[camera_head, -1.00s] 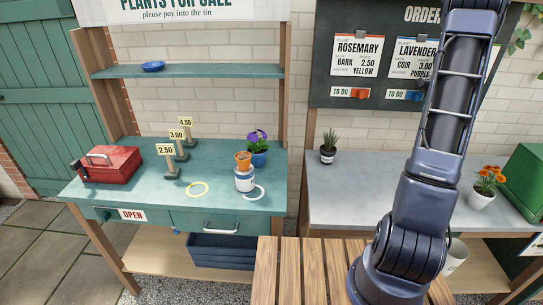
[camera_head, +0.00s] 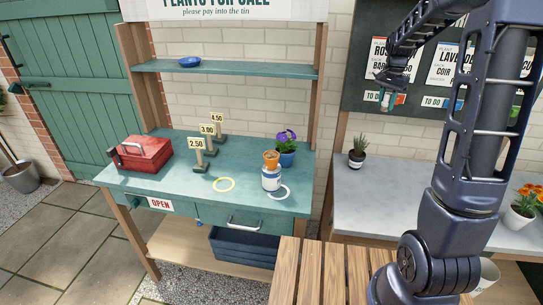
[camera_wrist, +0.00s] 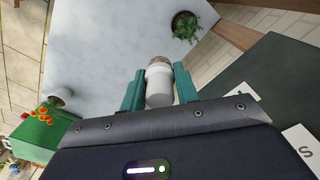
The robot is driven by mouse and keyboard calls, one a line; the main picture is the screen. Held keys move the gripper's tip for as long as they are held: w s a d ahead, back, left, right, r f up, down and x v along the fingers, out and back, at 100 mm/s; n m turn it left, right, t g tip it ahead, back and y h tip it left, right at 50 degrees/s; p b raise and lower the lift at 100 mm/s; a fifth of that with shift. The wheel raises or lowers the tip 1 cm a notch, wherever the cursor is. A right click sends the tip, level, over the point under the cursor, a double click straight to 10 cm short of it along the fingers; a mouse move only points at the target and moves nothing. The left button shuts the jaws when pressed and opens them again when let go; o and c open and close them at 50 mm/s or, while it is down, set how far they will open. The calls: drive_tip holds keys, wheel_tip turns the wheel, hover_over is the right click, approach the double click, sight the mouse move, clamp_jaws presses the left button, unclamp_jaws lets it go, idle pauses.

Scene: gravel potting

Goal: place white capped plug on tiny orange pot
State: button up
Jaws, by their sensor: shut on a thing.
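The white capped plug (camera_wrist: 159,84) is between the teal fingers of my gripper (camera_wrist: 159,90) in the wrist view, its brownish end pointing away from the palm. In the head view my gripper (camera_head: 387,97) is raised in front of the dark order board, with the small pale plug (camera_head: 385,101) hanging at its tip. The tiny orange pot (camera_head: 271,155) is on the green bench to the left, at the top of a white and blue jar (camera_head: 271,180); whether it rests on the jar or stands behind it is hard to tell. My gripper is well to the right of and above the pot.
A purple-flowered blue pot (camera_head: 286,155) stands just behind the jar. The grey worktop (camera_head: 400,195) holds a small spiky plant (camera_head: 357,152).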

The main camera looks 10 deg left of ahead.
drive_tip(key=s+a+r+n, duration=0.2)
drive_tip(key=a, duration=0.6)
drive_tip(key=s+a+r+n, duration=0.1)
drive_tip(key=s+a, duration=0.1)
drive_tip(key=a, duration=0.5)
wheel_tip(320, 180, up, 6)
drive_tip(key=n, duration=0.7)
hover_over(271, 155)
wheel_tip(271, 155, down, 20)
drive_tip(key=shift+r, duration=0.2)
drive_tip(key=shift+f, duration=0.15)
drive_tip(key=o, duration=0.7)
drive_tip(key=shift+o, duration=1.2)
